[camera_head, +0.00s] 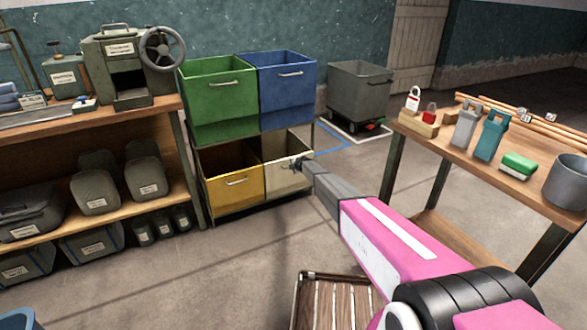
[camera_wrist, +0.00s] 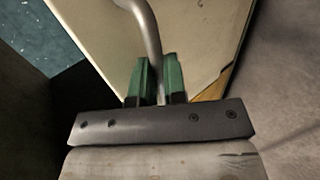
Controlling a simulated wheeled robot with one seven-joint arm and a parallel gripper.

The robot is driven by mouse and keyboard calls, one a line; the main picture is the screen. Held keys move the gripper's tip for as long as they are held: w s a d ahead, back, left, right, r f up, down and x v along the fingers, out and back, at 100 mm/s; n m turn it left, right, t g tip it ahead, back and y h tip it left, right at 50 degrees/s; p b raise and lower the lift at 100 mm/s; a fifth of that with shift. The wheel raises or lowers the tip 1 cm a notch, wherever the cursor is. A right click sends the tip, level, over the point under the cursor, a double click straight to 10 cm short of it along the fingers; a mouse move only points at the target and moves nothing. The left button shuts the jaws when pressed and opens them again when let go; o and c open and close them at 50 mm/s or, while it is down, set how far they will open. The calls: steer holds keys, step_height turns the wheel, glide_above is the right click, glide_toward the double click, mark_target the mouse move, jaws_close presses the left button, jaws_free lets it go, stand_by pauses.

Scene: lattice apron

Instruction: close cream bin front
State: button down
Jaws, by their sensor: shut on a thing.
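The cream bin front (camera_head: 287,179) is at the lower right of a rack of four-colour bins, right of the yellow one. A dark gap shows above its top edge, so it looks tilted out; how far is hard to tell. In the wrist view the cream panel (camera_wrist: 195,35) fills the upper middle, with its curved grey metal handle (camera_wrist: 147,28) in front. My gripper (camera_head: 299,163) is at the upper part of the cream front. In the wrist view its green fingers (camera_wrist: 158,66) are shut on the handle, one on each side.
The yellow bin front (camera_head: 233,186) is beside it; green (camera_head: 218,95) and blue (camera_head: 287,90) bins are above. A workbench (camera_head: 500,160) stands right, shelving (camera_head: 90,125) left. A wooden slatted crate (camera_head: 335,302) lies on the floor near me. Floor before the rack is mostly clear.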

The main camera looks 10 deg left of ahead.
steer(key=shift+w+a+r, duration=0.5)
steer(key=shift+w, duration=0.15)
steer(key=c, duration=1.2)
jaws_free()
steer(key=shift+s+d+f+v, duration=0.1)
steer(key=shift+f+v, duration=0.05)
steer(key=shift+v, duration=1.75)
steer(key=shift+s+d+f+v, duration=0.1)
steer(key=shift+f+v, duration=0.05)
steer(key=shift+v, duration=1.75)
steer(key=shift+s+f+v, duration=0.1)
steer(key=shift+v, duration=1.75)
